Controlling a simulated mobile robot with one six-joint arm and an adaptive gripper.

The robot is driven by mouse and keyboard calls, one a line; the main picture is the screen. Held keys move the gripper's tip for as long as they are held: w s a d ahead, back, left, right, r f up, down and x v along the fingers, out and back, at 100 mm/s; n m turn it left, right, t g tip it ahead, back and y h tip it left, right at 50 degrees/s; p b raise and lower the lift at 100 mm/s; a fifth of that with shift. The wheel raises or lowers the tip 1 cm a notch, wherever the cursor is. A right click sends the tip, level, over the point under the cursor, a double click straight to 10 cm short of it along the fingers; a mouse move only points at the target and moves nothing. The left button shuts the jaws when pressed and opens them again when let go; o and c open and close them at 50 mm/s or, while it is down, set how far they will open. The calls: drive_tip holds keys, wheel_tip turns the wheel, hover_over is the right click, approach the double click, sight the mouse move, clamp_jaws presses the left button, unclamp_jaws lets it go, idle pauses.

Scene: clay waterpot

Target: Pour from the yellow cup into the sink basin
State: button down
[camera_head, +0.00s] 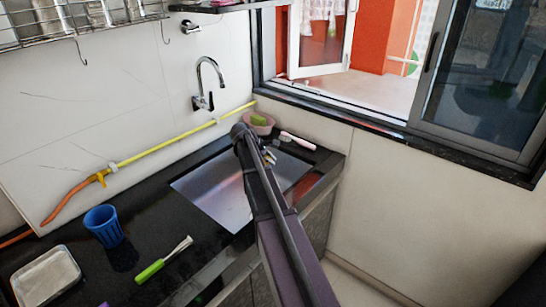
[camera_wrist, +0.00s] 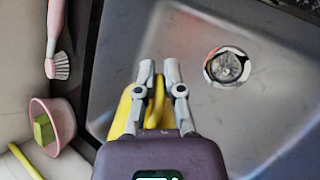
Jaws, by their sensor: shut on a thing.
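The yellow cup (camera_wrist: 121,112) is partly visible in the wrist view, mostly hidden under my gripper (camera_wrist: 159,72). The gripper's two fingers are shut on the cup, with a yellow part of it between them. Cup and gripper are above the left part of the grey metal sink basin (camera_wrist: 262,120), left of its round drain (camera_wrist: 228,67). The cup's opening, contents and exact tilt cannot be made out. In the head view my arm crosses the right side of the sink basin (camera_head: 212,190), and the cup cannot be made out there.
A chrome faucet (camera_head: 208,82) is on the wall behind the sink. A pink bowl with a green sponge (camera_head: 258,120) and a pink brush (camera_head: 298,140) lie near the far edge.

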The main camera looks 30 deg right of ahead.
drive_tip(key=shift+d+f+y+p, duration=0.15)
drive_tip(key=shift+y+p, duration=0.25)
drive_tip(key=shift+y, duration=0.4)
drive_tip(key=shift+f+y, duration=0.25)
drive_tip(key=shift+y, duration=0.15)
drive_tip(key=shift+f+y, duration=0.1)
drive_tip(key=shift+y, duration=0.2)
drive_tip(key=shift+f+t+y+p, duration=0.15)
drive_tip(key=shift+t+y+p, duration=0.15)
drive_tip(key=shift+a+f+y, duration=0.25)
drive_tip(key=shift+f+y, duration=0.1)
drive_tip(key=shift+y, duration=0.65)
drive_tip(key=shift+r+t+y+p, duration=0.15)
drive_tip(key=shift+r+y+p, duration=0.35)
drive_tip(key=shift+r+p, duration=0.8)
drive_tip(key=shift+r+t+y+p, duration=0.15)
drive_tip(key=shift+r+y+p, duration=0.35)
drive_tip(key=shift+r+p, duration=0.8)
drive_tip(key=shift+f, duration=0.1)
